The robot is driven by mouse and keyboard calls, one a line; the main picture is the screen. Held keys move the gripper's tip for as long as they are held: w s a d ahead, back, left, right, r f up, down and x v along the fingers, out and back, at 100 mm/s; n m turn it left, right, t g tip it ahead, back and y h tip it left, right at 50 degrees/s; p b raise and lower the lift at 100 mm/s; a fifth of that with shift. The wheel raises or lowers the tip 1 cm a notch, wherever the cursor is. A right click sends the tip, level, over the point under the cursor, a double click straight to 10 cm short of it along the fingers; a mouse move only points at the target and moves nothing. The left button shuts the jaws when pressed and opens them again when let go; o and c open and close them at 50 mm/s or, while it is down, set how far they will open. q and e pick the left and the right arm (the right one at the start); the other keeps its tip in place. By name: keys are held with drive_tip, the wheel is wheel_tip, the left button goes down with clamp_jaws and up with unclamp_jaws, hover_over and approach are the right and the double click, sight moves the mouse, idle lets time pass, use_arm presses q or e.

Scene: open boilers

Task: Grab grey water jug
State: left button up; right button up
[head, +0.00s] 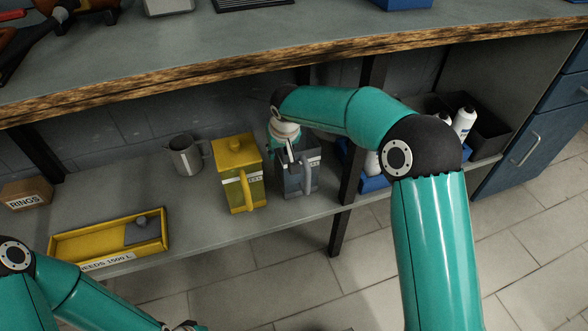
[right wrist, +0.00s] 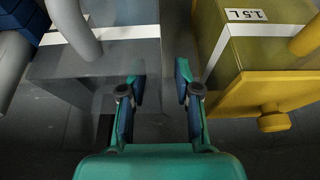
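The grey water jug (head: 297,178) stands on the lower shelf, with a white label band and a handle toward me. My right gripper (head: 289,150) is at its upper left side and hides part of its top. In the right wrist view my right gripper (right wrist: 160,84) is open, with nothing held. There the grey jug (right wrist: 105,65) fills the left, and its right edge lies between the fingertips in the picture; I cannot tell whether they touch it. Only a sliver of my left gripper (head: 186,326) shows at the bottom edge.
A yellow jug (head: 238,178) stands close left of the grey one, also in the right wrist view (right wrist: 250,90). A small metal pitcher (head: 184,156), yellow tray (head: 70,243) and RINGS box (head: 27,194) are further left. A dark post (head: 343,205) stands right; the worktop (head: 240,88) overhangs.

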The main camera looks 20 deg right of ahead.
drive_tip(key=x, duration=0.4)
drive_tip(key=shift+b, duration=0.4)
clamp_jaws()
drive_tip(key=shift+w+r, duration=0.1)
drive_tip(key=shift+r, duration=0.05)
